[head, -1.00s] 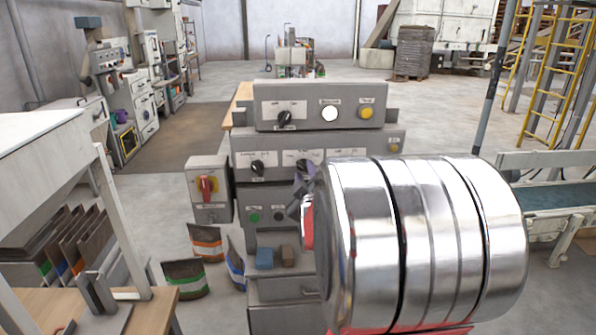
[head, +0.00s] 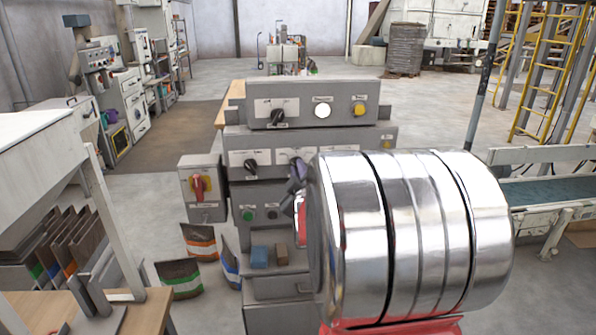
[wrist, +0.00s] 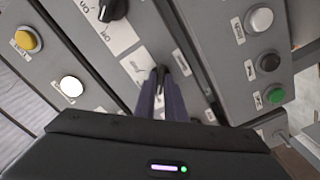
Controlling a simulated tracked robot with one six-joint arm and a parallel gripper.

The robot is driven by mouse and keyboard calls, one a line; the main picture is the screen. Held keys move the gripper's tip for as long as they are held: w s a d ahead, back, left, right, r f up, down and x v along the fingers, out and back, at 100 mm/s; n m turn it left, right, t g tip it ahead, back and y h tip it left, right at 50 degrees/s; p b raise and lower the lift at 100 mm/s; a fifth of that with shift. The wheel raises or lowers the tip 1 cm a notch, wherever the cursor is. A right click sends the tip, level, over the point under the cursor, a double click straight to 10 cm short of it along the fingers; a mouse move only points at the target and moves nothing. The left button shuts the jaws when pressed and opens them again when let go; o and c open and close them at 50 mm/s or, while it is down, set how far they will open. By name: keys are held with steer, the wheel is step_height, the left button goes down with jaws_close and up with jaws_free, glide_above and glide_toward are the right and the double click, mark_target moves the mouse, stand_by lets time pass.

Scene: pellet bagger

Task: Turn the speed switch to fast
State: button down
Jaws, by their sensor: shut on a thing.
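The grey control console has a middle panel with a row of black rotary switches on white label plates. My gripper (wrist: 160,100) is shut on the middle one of these switches (wrist: 159,74), which is partly hidden between the dark fingers. Its label is too small and too covered to read, so I cannot tell its setting. In the head view my gripper (head: 296,178) reaches this panel from the right, and my large shiny wrist hides the panel's right part. Another black switch (head: 250,165) is on the left, and one more (wrist: 112,10) shows in the wrist view.
The upper panel holds a black knob (head: 278,118), a white lamp (head: 322,110) and a yellow button (head: 359,109). Green (head: 247,215) and black (head: 272,214) buttons sit below. A red-handled switch box (head: 198,187) juts out left. Bags stand on the floor.

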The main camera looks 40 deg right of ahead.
steer(key=shift+a+f+m, duration=0.1)
steer(key=shift+m, duration=0.3)
steer(key=m, duration=1.9)
steer(key=shift+f, duration=0.15)
stand_by(0.5)
steer(key=c, duration=1.8)
jaws_free()
steer(key=shift+a+r, duration=0.1)
steer(key=shift+r, duration=0.1)
